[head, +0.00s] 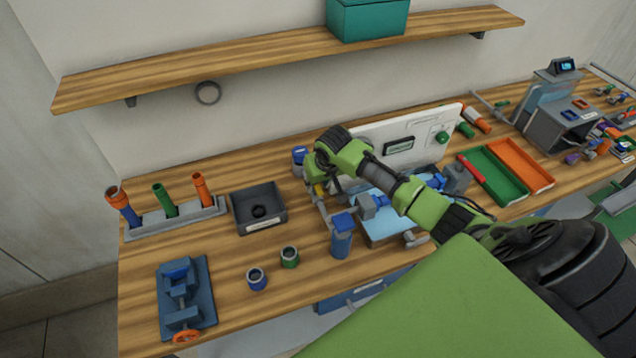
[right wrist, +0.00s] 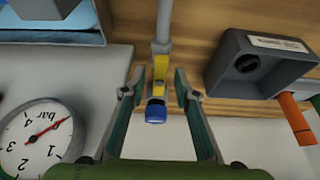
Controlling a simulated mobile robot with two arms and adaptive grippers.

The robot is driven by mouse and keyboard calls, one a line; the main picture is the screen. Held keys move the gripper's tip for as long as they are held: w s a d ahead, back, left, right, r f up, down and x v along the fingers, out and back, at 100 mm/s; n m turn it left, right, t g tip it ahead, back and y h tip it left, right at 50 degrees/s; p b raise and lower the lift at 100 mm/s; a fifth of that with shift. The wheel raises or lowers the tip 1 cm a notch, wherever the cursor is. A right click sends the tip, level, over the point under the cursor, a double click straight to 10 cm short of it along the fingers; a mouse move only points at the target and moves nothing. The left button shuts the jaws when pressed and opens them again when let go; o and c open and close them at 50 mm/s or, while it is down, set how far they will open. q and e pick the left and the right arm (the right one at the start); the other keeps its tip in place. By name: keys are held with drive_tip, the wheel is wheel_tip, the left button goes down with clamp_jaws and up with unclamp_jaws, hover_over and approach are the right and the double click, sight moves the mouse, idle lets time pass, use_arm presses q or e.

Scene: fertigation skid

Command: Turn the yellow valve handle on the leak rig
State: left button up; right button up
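The yellow valve handle (right wrist: 160,69) is in the right wrist view, at the end of a grey pipe on the leak rig. A blue part (right wrist: 156,112) shows at its near end. My right gripper (right wrist: 157,82) is open, with one finger on each side of the yellow handle and visible gaps between. In the head view only a little yellow (head: 319,190) shows beneath the right gripper (head: 318,180); the wrist hides much of the rig. My left gripper is not in view.
A pressure gauge (right wrist: 42,137) sits left of the fingers in the wrist view. A dark bin (head: 258,209) stands left of the rig, and a white panel (head: 420,135) behind it.

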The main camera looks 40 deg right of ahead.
clamp_jaws()
